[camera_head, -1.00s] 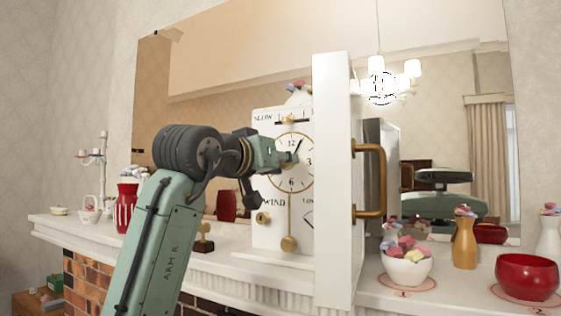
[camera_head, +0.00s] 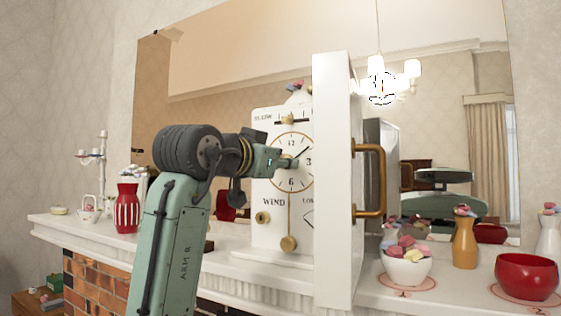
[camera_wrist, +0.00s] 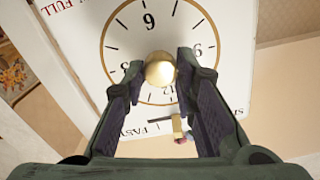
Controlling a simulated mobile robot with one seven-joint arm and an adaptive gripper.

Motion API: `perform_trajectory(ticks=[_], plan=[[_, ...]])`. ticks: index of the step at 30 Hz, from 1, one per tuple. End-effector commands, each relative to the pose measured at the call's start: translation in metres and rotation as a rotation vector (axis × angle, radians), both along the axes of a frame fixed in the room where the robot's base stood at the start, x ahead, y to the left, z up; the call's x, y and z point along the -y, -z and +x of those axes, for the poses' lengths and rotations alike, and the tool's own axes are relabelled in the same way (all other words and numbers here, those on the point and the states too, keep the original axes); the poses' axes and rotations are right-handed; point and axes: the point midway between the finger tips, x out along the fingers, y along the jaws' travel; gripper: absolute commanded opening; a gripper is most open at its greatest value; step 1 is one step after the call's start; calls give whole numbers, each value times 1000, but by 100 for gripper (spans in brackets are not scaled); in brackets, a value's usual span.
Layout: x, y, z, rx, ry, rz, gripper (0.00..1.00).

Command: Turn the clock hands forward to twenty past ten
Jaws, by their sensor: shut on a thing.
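The white clock (camera_head: 270,235) stands on the mantel, its round dial ringed in brass. My gripper (camera_head: 289,162) reaches in from the left to the middle of the dial. In the wrist view the clock face (camera_wrist: 125,38) is upside down, and my gripper (camera_wrist: 161,75) has its two fingers around a round brass knob (camera_wrist: 160,69) at the dial's centre. It is shut on this knob. In the head view the dark minute hand (camera_head: 302,153) points up and right, near the two. The hour hand cannot be made out behind my gripper.
A tall white panel (camera_head: 333,120) with a brass handle (camera_head: 382,180) stands just right of the dial and hides its right edge. A brass winding knob (camera_head: 262,217) and pendulum (camera_head: 289,243) are below. A red striped vase (camera_head: 127,212) and sweet bowl (camera_head: 407,268) flank the clock.

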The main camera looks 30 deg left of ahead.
Motion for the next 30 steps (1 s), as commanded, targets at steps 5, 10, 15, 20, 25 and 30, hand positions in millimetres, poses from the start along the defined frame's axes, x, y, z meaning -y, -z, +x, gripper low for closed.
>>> perform_trajectory(ticks=[5, 10, 15, 20, 25, 30], plan=[[0, 0, 0, -2, 0, 53, 0], [0, -1, -1, -3, -1, 73, 0], [0, -1, -1, -3, -1, 74, 0], [0, -1, -1, -2, 0, 74, 0], [0, -1, 0, -3, -1, 74, 37], [0, 0, 0, -3, 0, 73, 46]])
